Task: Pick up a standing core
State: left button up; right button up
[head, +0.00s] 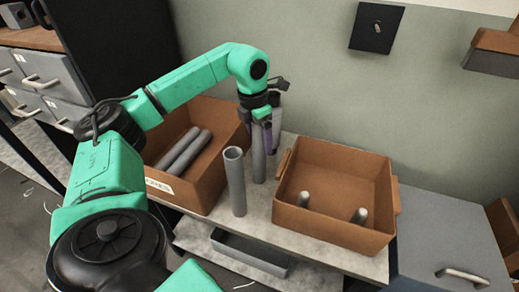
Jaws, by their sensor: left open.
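A grey hollow core (237,185) stands upright on the light table (262,212) between two brown boxes. A second grey core (258,165) stands just behind it to the right. My left gripper (266,138) points down at the top of this second core; its fingers overlap the core, and I cannot tell whether they touch it. The gripper is open. Part of another grey upright shape (277,118) shows behind the fingers, mostly hidden. My right gripper is not in view.
The left brown box (205,192) holds grey cores lying down. The right brown box (328,232) holds two short grey pieces (303,199). A grey tray (250,252) sits on a lower shelf. A grey cabinet (450,240) stands at the right, with a wall behind.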

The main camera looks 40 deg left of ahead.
pick_arm(q)
jog(key=shift+r, duration=0.1)
grip_shut()
jog(key=shift+r, duration=0.35)
notch_tip(320, 180, up, 19)
jog(key=p, duration=0.8)
jog(key=shift+r, duration=0.15)
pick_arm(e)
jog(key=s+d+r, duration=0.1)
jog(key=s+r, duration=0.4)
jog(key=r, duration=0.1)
